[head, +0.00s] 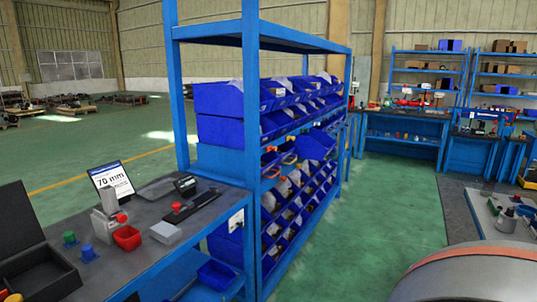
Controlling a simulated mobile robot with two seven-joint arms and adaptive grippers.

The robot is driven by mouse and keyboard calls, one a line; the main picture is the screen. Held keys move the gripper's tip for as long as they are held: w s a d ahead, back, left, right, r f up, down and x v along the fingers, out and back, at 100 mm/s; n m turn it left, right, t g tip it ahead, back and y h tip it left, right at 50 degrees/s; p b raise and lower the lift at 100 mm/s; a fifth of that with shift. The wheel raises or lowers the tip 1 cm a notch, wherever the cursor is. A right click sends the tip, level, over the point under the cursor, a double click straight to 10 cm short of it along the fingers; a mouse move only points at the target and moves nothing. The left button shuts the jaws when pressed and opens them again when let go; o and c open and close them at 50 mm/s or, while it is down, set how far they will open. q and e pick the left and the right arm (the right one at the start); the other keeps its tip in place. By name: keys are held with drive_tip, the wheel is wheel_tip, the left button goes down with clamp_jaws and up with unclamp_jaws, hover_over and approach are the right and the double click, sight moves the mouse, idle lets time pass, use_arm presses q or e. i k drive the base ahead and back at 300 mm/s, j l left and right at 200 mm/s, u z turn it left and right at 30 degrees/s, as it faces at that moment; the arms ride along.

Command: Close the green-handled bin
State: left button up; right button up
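Blue bins fill a blue shelf rack (250,110) in the middle of the head view. A middle row holds bins with small coloured handles, among them an orange handle (271,149) and another orange one (289,158). A blue bin (316,146) in that row seems to stick out from the rack. The handles are too small to tell surely which one is green, so I cannot single out the green-handled bin. Neither of my grippers shows in this view.
A grey workbench (150,222) with a display, red bin (127,238) and small parts stands at the left. Green floor (385,220) is clear right of the rack. Blue benches (405,125) stand behind. A large rounded grey object (475,280) fills the bottom right.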

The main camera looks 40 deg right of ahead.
sight(314, 145)
drive_tip(key=i+l, duration=0.15)
drive_tip(key=l, duration=0.15)
drive_tip(key=i+l, duration=0.2)
drive_tip(key=i+l+z, duration=0.55)
drive_tip(key=k+l+z, duration=0.1)
drive_tip(key=z, duration=1.25)
